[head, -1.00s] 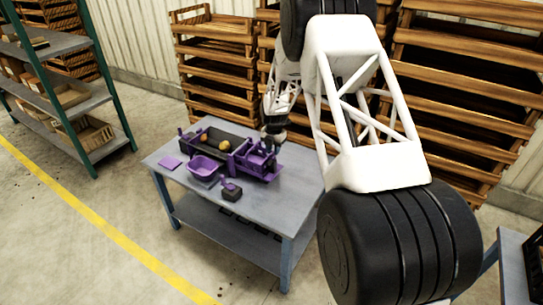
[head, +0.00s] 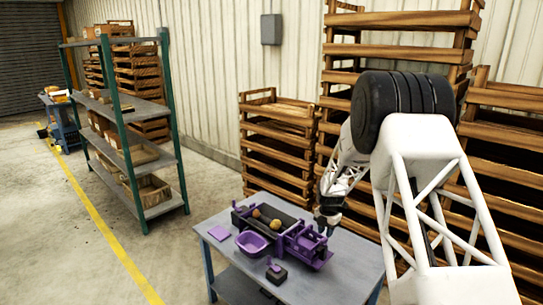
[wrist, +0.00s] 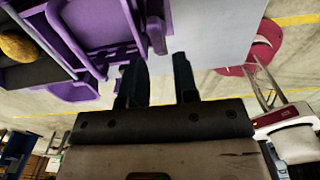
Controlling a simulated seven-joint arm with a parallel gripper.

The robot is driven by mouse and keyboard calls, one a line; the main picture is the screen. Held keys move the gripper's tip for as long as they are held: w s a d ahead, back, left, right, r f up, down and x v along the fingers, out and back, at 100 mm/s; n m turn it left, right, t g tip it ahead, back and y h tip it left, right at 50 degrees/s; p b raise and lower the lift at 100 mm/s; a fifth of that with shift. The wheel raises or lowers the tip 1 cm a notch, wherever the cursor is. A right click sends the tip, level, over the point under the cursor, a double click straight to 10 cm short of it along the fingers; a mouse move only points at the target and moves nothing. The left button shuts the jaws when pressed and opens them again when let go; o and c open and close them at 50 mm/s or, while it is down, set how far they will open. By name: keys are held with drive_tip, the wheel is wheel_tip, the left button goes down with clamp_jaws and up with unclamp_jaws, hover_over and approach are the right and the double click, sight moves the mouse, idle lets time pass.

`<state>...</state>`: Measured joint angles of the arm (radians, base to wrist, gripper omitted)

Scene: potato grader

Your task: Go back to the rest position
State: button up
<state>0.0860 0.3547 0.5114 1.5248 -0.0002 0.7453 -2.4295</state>
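My gripper (head: 326,229) is at the back right end of the purple potato grader (head: 309,247) on the table. In the wrist view, the gripper's two dark fingers (wrist: 160,72) stand apart with nothing between them. Part of the purple grader (wrist: 95,62) shows beyond them at upper left. Two potatoes lie in the grader's dark trough in the head view, a left one (head: 256,213) and a right one (head: 275,224). One potato (wrist: 17,47) also shows at the wrist view's left edge. Whether the fingers touch the grader cannot be told.
The grey-blue table (head: 335,277) also holds a purple basin (head: 251,243), a flat purple plate (head: 219,233) and a small dark block with a purple part (head: 276,272). Stacked wooden crates (head: 277,140) stand close behind. Green-posted shelves (head: 130,115) stand left, with open floor between.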

drive_tip(key=s+a+r+m+t, duration=0.1)
drive_tip(key=s+a+r+m, duration=0.1)
drive_tip(key=s+r+m, duration=0.8)
drive_tip(key=s+a+r+m, duration=0.2)
drive_tip(key=s+r+m, duration=0.1)
drive_tip(key=s+r, duration=1.25)
drive_tip(key=s+a+r+m, duration=0.1)
drive_tip(key=s+r+m, duration=0.2)
drive_tip(key=s+m, duration=0.4)
drive_tip(key=s+a+r+m+t, duration=0.1)
drive_tip(key=s+m, duration=0.6)
drive_tip(key=s, duration=1.7)
wheel_tip(320, 180, up, 2)
drive_tip(key=shift+s+a+r+t, duration=0.1)
drive_tip(key=shift+s+a+t, duration=0.2)
drive_tip(key=shift+a, duration=0.25)
